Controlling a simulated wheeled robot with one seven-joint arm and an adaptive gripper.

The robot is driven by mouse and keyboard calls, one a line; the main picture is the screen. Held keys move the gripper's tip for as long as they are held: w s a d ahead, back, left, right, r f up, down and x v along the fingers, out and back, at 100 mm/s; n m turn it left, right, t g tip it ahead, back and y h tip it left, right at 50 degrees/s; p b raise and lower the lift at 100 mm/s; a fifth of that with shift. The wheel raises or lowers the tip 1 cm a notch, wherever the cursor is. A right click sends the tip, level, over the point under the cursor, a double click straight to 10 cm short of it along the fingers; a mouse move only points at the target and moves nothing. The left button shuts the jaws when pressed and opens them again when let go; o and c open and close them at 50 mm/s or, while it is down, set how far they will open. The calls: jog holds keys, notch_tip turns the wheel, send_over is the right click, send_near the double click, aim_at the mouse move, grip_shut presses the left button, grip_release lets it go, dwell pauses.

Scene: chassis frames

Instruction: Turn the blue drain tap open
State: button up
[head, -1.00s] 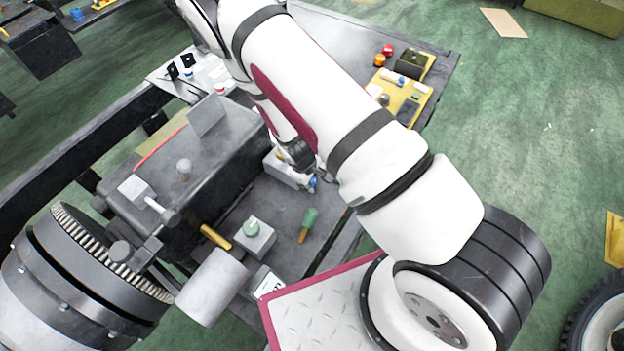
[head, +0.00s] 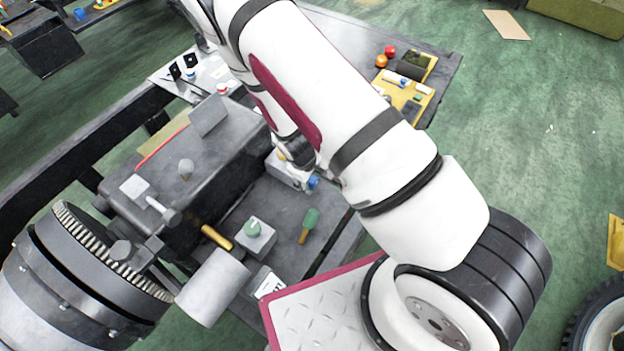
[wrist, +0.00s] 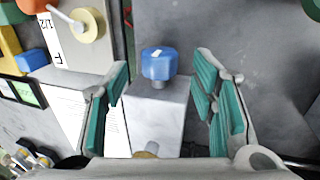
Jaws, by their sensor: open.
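The blue drain tap (wrist: 159,63) sits at the far end of a pale grey block (wrist: 157,103) in the wrist view, and it also shows as a small blue knob in the head view (head: 313,182). My gripper (wrist: 166,92) is open, with its teal-padded fingers on either side of the block. The tap lies just beyond the fingertips, roughly between them, and I see no contact. A brass-coloured part at the block's near end is partly hidden by my gripper's body. In the head view my arm hides much of the area around the tap.
A plate with a cream round knob and white lever (wrist: 82,25) stands at the upper left of the wrist view. In the head view, a green-handled tool (head: 309,222) and a green-button box (head: 254,235) lie nearby. Bare grey surface lies right of the tap in the wrist view.

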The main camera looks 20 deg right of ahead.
jog(key=v, duration=0.9)
notch_tip(320, 180, up, 24)
jog(key=m+t+y, duration=0.1)
jog(key=m+y, duration=0.1)
jog(key=m, duration=0.2)
jog(key=s+d+r+m+t+b, duration=0.1)
jog(key=s+d+r+m+t, duration=0.1)
jog(key=s+r, duration=1.4)
jog(key=shift+s+d+m+t+b, duration=0.15)
jog(key=shift+d+m+t+b, duration=0.25)
jog(key=shift+d+m, duration=0.2)
